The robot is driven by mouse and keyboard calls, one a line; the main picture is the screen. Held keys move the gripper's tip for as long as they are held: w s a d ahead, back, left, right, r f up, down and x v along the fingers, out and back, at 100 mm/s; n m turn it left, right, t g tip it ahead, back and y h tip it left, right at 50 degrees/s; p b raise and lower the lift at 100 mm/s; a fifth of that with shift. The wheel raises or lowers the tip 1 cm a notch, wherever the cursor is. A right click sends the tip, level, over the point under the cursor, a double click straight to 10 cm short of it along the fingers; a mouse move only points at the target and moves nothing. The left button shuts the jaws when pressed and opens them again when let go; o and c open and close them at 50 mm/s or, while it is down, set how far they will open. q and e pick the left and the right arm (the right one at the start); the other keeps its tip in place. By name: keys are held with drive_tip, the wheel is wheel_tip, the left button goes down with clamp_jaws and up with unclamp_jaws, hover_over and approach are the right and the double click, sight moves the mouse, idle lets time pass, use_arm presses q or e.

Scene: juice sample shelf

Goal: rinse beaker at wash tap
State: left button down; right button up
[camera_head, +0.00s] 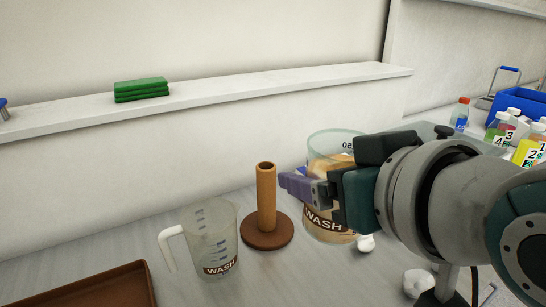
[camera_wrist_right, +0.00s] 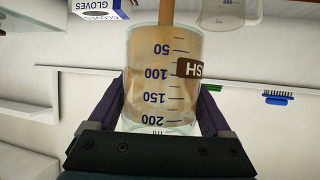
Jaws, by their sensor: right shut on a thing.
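My right gripper (camera_head: 312,188) is shut on a large clear beaker (camera_head: 334,145); its purple fingers flank the beaker in the right wrist view (camera_wrist_right: 158,112). The beaker has graduations, a dark label and brownish colour showing in or through it. In the head view, a brown WASH label shows low on it, and the gripper hides part of its right side. I cannot tell whether it touches the counter. A clear jug with a handle (camera_head: 210,245), also labelled WASH, stands to the left. No wash tap is clearly recognisable. My left gripper is out of view.
A brown post on a round base (camera_head: 266,200) stands between jug and beaker. A brown tray (camera_head: 95,290) lies at lower left. Green blocks (camera_head: 140,90) sit on the wall ledge. Numbered bottles (camera_head: 505,130) and a blue carrier (camera_head: 520,105) stand at right.

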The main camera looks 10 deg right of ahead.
drive_tip(key=shift+r, duration=0.25)
drive_tip(key=shift+s, duration=0.2)
drive_tip(key=s+a+p, duration=0.4)
drive_tip(key=s, duration=1)
wheel_tip(320, 180, up, 5)
drive_tip(key=p, duration=0.6)
drive_tip(key=shift+a, duration=0.15)
